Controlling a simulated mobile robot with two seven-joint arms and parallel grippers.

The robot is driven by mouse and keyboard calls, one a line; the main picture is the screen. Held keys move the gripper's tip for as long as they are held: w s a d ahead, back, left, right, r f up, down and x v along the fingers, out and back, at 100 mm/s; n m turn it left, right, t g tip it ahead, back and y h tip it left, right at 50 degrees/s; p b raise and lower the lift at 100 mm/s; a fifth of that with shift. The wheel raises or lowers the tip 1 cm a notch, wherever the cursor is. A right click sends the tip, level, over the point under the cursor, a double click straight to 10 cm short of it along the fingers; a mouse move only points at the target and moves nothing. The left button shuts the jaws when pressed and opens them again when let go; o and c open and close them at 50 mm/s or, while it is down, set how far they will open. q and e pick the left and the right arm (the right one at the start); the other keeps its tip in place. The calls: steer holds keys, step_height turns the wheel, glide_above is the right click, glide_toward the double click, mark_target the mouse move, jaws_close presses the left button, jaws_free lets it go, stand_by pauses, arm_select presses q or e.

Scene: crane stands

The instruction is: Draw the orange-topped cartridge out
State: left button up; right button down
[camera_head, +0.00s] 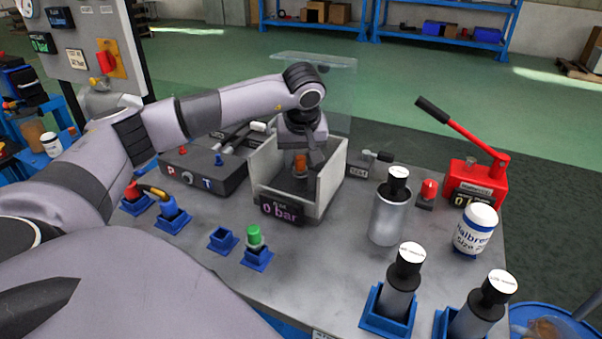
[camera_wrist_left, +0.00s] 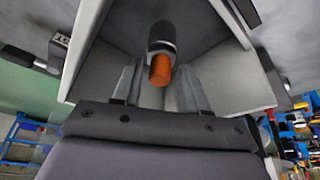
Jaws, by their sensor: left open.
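The orange-topped cartridge (camera_head: 300,164) stands inside the open-topped light box (camera_head: 331,178) with the "0 bar" display on its front. In the left wrist view, its orange top (camera_wrist_left: 160,70) points toward the camera, with a dark collar and grey body behind it. My left gripper (camera_head: 303,155) reaches down into the box from above. In the left wrist view its two fingers (camera_wrist_left: 160,88) are apart, one on each side of the orange top. I cannot tell whether either finger touches it. My right gripper is not in view.
A clear panel (camera_head: 335,85) stands upright behind the box. A black P/T block (camera_head: 205,170) is left of it. A green-topped piece (camera_head: 255,237) sits in a blue holder in front. A metal cylinder (camera_head: 388,219), white jar (camera_head: 475,230) and red hand pump (camera_head: 476,180) stand at right.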

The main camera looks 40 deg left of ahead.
mark_target(301, 159)
arm_select(q)
jaws_close()
steer(key=shift+r, duration=0.1)
stand_by(0.3)
steer(key=shift+r, duration=0.1)
steer(key=shift+r+p, duration=1.25)
steer(key=shift+p, duration=0.1)
steer(key=shift+r+p, duration=0.75)
steer(key=shift+r, duration=0.1)
steer(key=shift+r+p, duration=1.1)
steer(key=shift+r, duration=0.15)
